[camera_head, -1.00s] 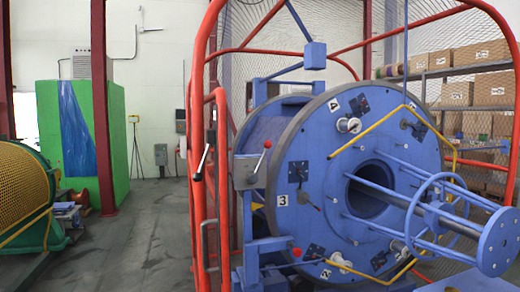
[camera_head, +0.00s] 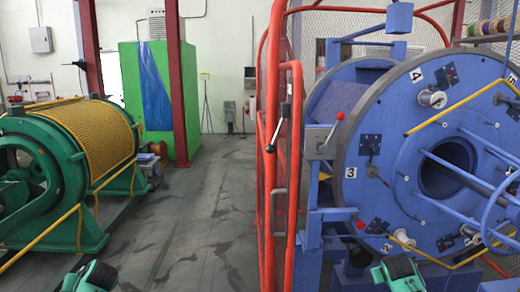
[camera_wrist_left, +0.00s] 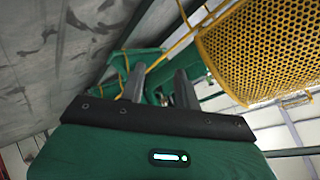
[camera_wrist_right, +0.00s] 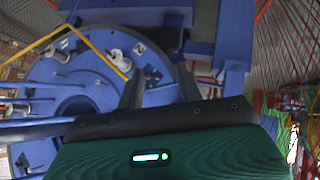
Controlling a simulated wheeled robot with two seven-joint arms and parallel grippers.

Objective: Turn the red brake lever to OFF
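The brake lever is a short arm with a red ball (camera_head: 340,116) on top, on a blue-grey box (camera_head: 320,142) beside the red tubular frame. It leans up and to the right. I cannot read any OFF marking. My left gripper (camera_wrist_left: 160,84) is open and empty in the left wrist view, with the yellow mesh guard beyond it. My right gripper (camera_wrist_right: 160,84) is open and empty in the right wrist view, with the blue disc beyond it. In the head view both green wrists show low at the bottom edge, apart from the lever.
A red tube frame with a black-handled lever (camera_head: 283,113) stands left of the blue disc (camera_head: 400,110). A second red knob (camera_head: 360,225) sits low on the disc side. A green machine with a yellow mesh guard (camera_head: 95,130) stands left. The grey floor (camera_head: 205,215) between is clear.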

